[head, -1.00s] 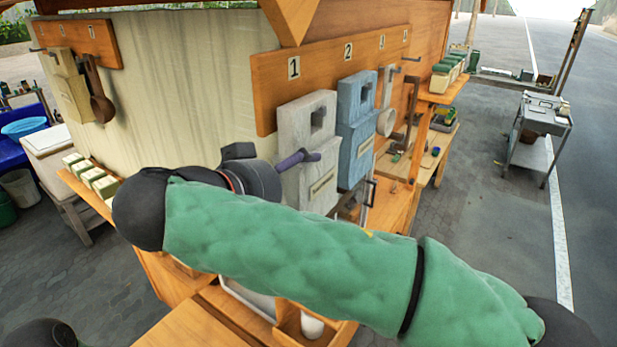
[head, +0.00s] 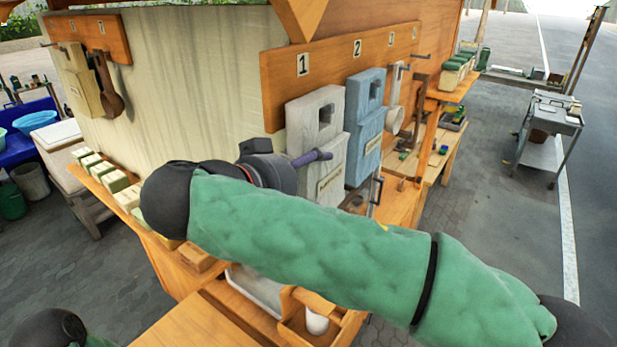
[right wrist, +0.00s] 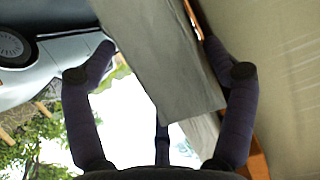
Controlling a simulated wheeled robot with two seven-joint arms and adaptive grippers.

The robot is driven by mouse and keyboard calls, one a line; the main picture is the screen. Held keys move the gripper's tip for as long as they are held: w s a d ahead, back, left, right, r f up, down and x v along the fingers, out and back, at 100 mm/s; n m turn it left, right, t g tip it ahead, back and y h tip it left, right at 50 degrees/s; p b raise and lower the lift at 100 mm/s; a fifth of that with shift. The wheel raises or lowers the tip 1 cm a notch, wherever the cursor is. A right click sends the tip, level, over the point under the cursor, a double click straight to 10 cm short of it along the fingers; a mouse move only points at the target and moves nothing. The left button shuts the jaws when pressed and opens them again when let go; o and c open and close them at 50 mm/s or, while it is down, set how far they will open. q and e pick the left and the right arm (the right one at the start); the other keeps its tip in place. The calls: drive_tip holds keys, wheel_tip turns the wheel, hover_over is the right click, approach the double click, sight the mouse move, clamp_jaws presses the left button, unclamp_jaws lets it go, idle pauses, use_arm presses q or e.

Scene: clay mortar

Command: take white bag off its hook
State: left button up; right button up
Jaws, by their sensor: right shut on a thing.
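The white bag (head: 330,118) hangs flat against the wooden board (head: 275,85) under the number 1 tag. A dark opening shows near its top; the hook there is too small to make out clearly. My right gripper (head: 322,157) is at the bag's left side, with one purple finger across its front. In the right wrist view, the bag (right wrist: 165,60) is a pale grey panel between the two fingers of my right gripper (right wrist: 160,62), which is shut on it. My left gripper is out of view.
A blue bag (head: 364,125) hangs close to the right under number 2, with a pale dipper (head: 394,115) beyond it. Pale blocks (head: 108,180) line a ledge at left. A wooden caddy (head: 300,318) with a white cup stands below my arm.

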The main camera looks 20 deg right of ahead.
drive_tip(key=shift+r, duration=0.7)
drive_tip(key=s+d+b, duration=0.1)
drive_tip(key=s+d, duration=1)
drive_tip(key=s, duration=0.3)
drive_tip(key=shift+s+b, duration=0.15)
drive_tip(key=shift+b, duration=0.2)
drive_tip(key=shift+r, duration=0.1)
